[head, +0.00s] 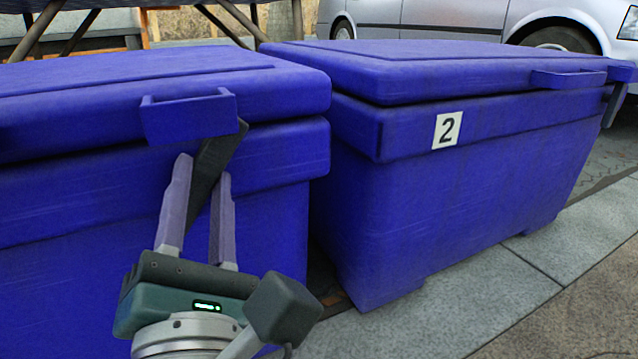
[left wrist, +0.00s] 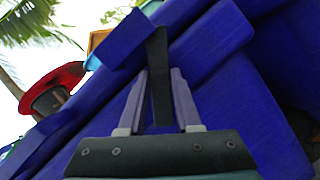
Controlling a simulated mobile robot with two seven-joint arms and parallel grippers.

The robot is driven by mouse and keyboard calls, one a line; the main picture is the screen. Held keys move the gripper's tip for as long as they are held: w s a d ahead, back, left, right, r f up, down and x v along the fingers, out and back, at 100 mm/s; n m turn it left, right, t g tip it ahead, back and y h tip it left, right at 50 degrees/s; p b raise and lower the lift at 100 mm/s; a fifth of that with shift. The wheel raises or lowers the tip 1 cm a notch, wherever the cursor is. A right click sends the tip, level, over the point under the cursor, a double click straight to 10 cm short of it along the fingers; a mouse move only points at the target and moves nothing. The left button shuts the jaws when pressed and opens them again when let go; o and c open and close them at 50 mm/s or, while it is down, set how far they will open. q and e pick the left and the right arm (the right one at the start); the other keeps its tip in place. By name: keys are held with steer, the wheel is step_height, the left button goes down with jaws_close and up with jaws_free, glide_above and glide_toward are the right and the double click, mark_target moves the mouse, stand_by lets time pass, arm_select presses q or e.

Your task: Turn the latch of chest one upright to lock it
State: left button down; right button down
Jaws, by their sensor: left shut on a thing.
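Chest one (head: 270,220) is the blue chest at the left in the head view, with its lid shut; its number does not show. Its dark latch (head: 216,152) hangs below a blue lid handle (head: 190,117), tilted in the picture with its upper end to the right. My left gripper (head: 203,166) is shut on the latch, one finger on each side. In the left wrist view, the latch (left wrist: 159,75) stands between the fingers of my left gripper (left wrist: 160,72), and its top crosses the handle (left wrist: 125,40). The latch's lower end is partly hidden by the fingers. My right gripper is out of view.
A second blue chest (head: 440,210) with a "2" label (head: 446,130) stands close at the right, with a narrow gap between. A silver car (head: 470,20) is behind it. Paving (head: 450,310) in front is clear. A red object (left wrist: 50,82) shows in the left wrist view.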

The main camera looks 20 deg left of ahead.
arm_select(q)
steer(key=n+y, duration=0.1)
steer(key=n, duration=0.3)
steer(key=shift+w+f+g+y, duration=0.1)
steer(key=shift+f+g+y, duration=0.05)
steer(key=shift+g+y, duration=0.2)
steer(key=shift+d+n+g+y, duration=0.1)
steer(key=shift+n+g+y, duration=0.6)
steer(key=shift+n, duration=0.95)
steer(key=shift+n+g+y, duration=0.45)
steer(key=shift+n+y, duration=0.3)
steer(key=shift+n, duration=0.9)
steer(key=c, duration=0.6)
jaws_free()
